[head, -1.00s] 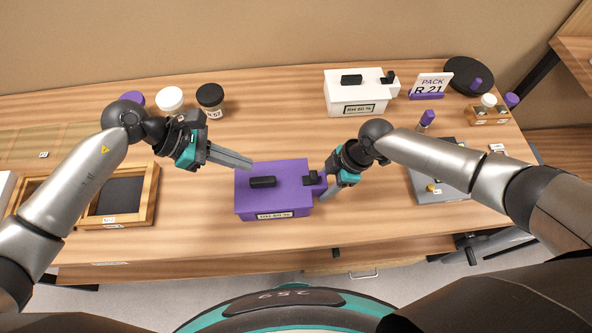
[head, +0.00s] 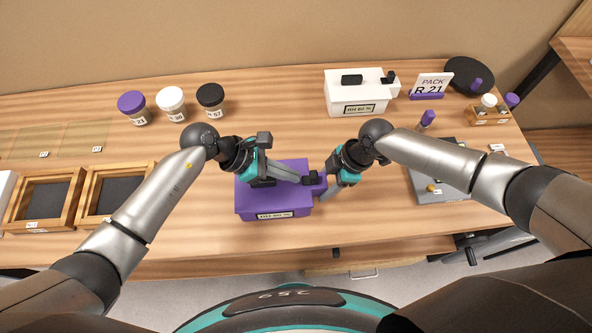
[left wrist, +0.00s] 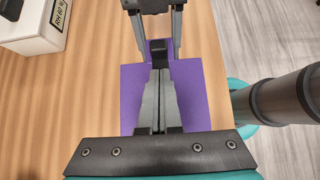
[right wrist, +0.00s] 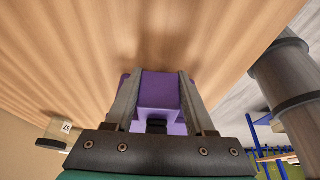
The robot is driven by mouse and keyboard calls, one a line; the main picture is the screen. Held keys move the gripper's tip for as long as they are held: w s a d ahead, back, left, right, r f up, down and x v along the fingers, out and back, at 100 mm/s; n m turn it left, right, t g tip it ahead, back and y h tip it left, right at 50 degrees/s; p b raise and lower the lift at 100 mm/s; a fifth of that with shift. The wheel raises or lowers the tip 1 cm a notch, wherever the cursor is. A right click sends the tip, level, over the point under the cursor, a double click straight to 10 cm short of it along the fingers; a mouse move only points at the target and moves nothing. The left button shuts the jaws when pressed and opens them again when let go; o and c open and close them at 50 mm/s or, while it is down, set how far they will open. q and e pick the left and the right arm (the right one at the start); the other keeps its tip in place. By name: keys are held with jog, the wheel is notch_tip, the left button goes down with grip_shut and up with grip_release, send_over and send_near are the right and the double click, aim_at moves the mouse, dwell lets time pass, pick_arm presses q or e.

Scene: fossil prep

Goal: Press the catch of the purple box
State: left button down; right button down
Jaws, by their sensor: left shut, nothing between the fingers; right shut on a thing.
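The purple box (head: 250,202) sits on the table in front of me, with a label on its near side. Its black catch (head: 311,176) is on the box's right end; it also shows in the left wrist view (left wrist: 158,47). My left gripper (head: 298,179) is shut and empty above the lid, its tips close to the catch; I cannot tell whether they touch it. It hides the lid's black handle in the head view. My right gripper (right wrist: 157,88) is shut on the purple block at the box's right end, with one finger on each side.
A white box (head: 350,95) of the same form stands at the back. Jars (head: 171,104) stand at the back left, and wooden trays (head: 80,205) lie at the left. A grey board (head: 425,180) lies right of my right gripper.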

aim_at(310, 174)
pick_arm(q)
jog(key=shift+d, duration=0.8)
jog(key=shift+d, duration=1.45)
jog(key=shift+r, duration=0.1)
jog(key=shift+a, duration=0.1)
pick_arm(e)
jog(key=shift+a, duration=0.1)
pick_arm(q)
jog(key=shift+a, duration=0.3)
jog(key=a, duration=0.4)
jog(key=shift+a+r, duration=0.15)
jog(key=shift+r, duration=0.1)
jog(key=v, duration=0.7)
jog(key=shift+a+r, duration=0.2)
jog(key=shift+r, duration=0.05)
jog(key=shift+a+r, duration=0.45)
jog(key=shift+r, duration=0.05)
